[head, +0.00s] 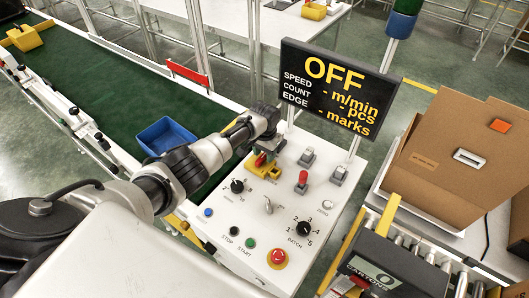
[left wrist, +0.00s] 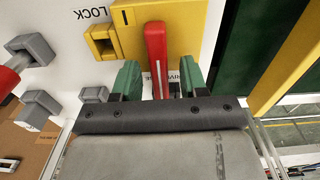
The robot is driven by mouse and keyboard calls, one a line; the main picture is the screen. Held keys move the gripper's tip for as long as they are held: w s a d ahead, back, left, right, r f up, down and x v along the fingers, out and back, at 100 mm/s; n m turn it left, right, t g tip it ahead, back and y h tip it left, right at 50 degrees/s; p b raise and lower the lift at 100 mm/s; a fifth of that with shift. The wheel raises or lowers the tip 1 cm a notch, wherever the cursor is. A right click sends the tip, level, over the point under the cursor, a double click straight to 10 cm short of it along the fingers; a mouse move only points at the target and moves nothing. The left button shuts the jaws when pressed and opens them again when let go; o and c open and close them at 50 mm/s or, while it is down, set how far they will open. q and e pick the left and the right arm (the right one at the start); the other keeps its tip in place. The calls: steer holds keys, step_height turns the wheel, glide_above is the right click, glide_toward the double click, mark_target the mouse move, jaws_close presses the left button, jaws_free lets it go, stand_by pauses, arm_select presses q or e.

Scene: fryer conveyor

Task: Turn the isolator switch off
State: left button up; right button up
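The isolator switch has a red lever (head: 261,159) on a yellow base (head: 268,172), on the white control panel. In the left wrist view the red lever (left wrist: 155,45) stands in front of the yellow plate (left wrist: 128,20). My left gripper (left wrist: 160,80) has its two green fingers on either side of the lever, with a gap visible on each side, so it is open around it. In the head view my left gripper (head: 264,138) is just above the lever and partly covers the switch. My right gripper is not in view.
The panel also carries a black selector knob (head: 237,186), a red-topped toggle (head: 302,181), a batch dial (head: 303,228) and a red emergency button (head: 278,257). A display (head: 337,88) behind reads OFF. A blue bin (head: 166,137) lies on the green belt (head: 95,75). Cardboard (head: 450,150) is at right.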

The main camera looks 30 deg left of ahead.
mark_target(264, 154)
arm_select(q)
step_height(264, 154, up, 11)
steer(key=shift+b, duration=0.35)
stand_by(0.4)
steer(key=shift+s+f, duration=0.1)
steer(key=shift+f, duration=0.1)
